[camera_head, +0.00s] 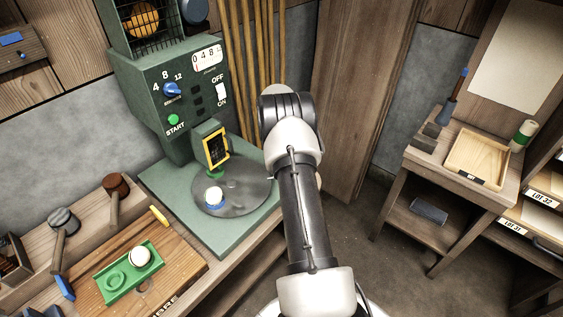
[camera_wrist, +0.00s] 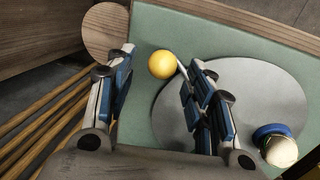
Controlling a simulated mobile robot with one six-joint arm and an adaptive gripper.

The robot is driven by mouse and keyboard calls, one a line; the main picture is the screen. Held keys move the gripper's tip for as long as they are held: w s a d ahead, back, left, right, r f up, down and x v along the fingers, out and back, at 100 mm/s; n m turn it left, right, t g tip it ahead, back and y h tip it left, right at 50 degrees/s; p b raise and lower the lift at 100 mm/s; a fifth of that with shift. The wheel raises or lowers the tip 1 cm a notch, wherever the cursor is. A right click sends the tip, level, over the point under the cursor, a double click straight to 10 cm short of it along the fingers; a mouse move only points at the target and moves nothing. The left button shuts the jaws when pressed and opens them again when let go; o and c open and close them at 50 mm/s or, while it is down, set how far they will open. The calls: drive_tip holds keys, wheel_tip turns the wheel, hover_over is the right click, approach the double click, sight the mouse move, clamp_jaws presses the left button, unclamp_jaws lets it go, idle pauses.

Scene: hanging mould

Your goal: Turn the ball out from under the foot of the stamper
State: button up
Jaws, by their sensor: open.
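The green stamper (camera_head: 165,105) has a head with a yellow-framed dark panel (camera_head: 215,148) over a round grey plate (camera_head: 238,190). A white ball (camera_head: 214,194) sits on a blue ring on this plate, just below the head in the picture; I cannot tell whether the foot is straight above it. In the wrist view the ball (camera_wrist: 280,150) is at the right, apart from my fingers. A yellow knob (camera_wrist: 162,65) on a pale rod stands at the plate's edge. My gripper (camera_wrist: 155,92) is open, with the knob showing between its fingers. My arm hides the gripper in the head view.
A green tray (camera_head: 117,293) with a second white ball (camera_head: 139,257) lies on the wooden bench at left, with mallets behind it. Wooden poles (camera_head: 250,60) stand behind the machine. A side table at right holds a wooden tray (camera_head: 457,170). Floor between is clear.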

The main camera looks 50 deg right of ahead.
wheel_tip(320, 180, up, 9)
drive_tip(key=a, duration=0.1)
drive_tip(key=shift+a+r, duration=0.15)
drive_tip(key=shift+a, duration=0.25)
